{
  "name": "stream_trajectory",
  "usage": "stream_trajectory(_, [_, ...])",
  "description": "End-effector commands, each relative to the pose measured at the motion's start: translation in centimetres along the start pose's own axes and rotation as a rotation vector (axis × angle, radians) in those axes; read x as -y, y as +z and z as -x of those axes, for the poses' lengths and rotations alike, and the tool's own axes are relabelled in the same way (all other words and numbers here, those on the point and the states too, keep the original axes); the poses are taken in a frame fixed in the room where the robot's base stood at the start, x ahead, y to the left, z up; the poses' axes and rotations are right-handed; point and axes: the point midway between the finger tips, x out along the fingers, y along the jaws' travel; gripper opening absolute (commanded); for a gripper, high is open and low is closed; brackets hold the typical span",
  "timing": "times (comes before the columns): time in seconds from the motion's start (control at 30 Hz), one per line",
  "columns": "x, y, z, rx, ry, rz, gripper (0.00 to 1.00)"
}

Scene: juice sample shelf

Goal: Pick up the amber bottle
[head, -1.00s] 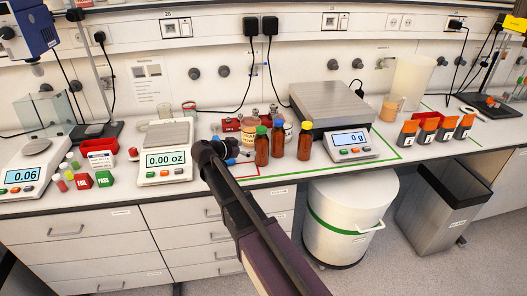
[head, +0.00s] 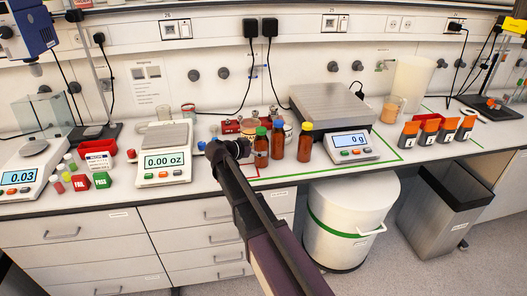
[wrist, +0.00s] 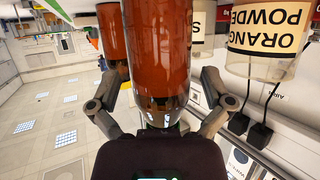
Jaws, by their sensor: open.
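My gripper (head: 243,147) is just left of the left bottle, low over the bench. In the wrist view, which looks upside down, a large amber bottle (wrist: 157,45) stands in front of my open gripper (wrist: 158,88), between the fingers. I cannot tell whether either finger touches it. A second amber bottle (wrist: 112,35) is behind it.
A large scale (head: 335,105) is behind the bottles at right. A red holder (head: 230,127) sits behind.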

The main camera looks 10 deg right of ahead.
Motion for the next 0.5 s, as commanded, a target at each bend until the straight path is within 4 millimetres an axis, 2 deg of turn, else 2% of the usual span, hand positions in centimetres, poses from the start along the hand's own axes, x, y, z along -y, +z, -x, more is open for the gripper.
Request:
stream_trajectory(0.03, [0.0, 0.2, -0.8, 0.000, 0.001, -0.001, 1.00])
stream_trajectory(0.2, [0.0, 0.1, -2.1, 0.000, 0.000, -0.001, 1.00])
stream_trajectory(0.5, [0.0, 0.0, -2.3, 0.000, -0.001, 0.000, 1.00])
